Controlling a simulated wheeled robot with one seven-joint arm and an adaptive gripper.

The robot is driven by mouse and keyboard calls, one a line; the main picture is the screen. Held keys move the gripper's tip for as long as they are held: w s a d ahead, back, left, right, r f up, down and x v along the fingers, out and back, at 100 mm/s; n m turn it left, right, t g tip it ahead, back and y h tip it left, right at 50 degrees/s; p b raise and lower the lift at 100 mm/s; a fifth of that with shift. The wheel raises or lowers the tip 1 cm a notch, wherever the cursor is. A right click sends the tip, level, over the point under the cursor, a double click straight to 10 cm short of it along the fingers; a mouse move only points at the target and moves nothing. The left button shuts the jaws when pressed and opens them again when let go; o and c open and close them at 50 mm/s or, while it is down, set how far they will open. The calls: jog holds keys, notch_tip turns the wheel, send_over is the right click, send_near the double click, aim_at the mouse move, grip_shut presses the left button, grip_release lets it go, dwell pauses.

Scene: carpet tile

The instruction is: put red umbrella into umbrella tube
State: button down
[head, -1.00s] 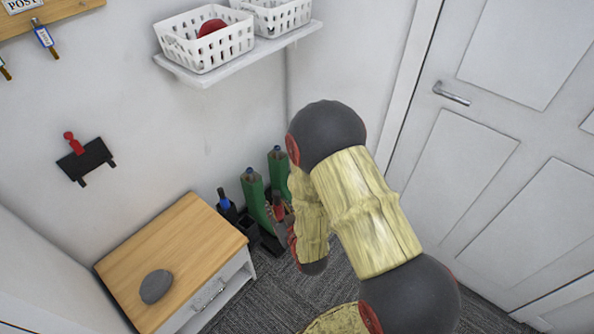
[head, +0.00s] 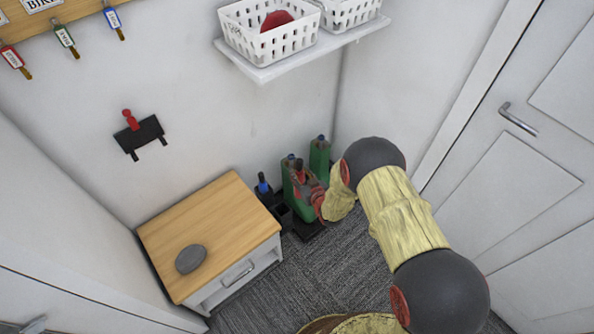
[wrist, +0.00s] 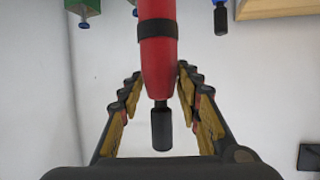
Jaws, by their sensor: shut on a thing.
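The red umbrella (wrist: 157,55) is between my gripper's fingers (wrist: 158,80) in the wrist view, with a black band and a black end. My gripper (head: 306,190) is shut on it in front of the green containers in the head view, where the umbrella (head: 299,175) is small and partly hidden by the fingers. The black umbrella tube (head: 284,214) stands on the floor beside the wooden-topped cabinet, left of and below my gripper. A blue umbrella (head: 263,187) stands upright in black holding next to it. The umbrella's lower end cannot be made out.
The cabinet (head: 205,225) carries a grey stone (head: 191,259). Green containers (head: 319,155) with blue caps stand in the corner, near my gripper. A shelf (head: 300,52) with white baskets is above. A black wall rack (head: 139,135) holds a red item. The carpet in front is clear.

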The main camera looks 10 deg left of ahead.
jog(key=shift+a+f, duration=0.15)
jog(key=shift+a, duration=0.6)
jog(key=shift+s+a+b, duration=0.5)
jog(key=shift+s+a, duration=2.05)
jog(key=shift+s, duration=0.45)
jog(key=shift+f+b, duration=2.5)
jog(key=shift+f, duration=5.3)
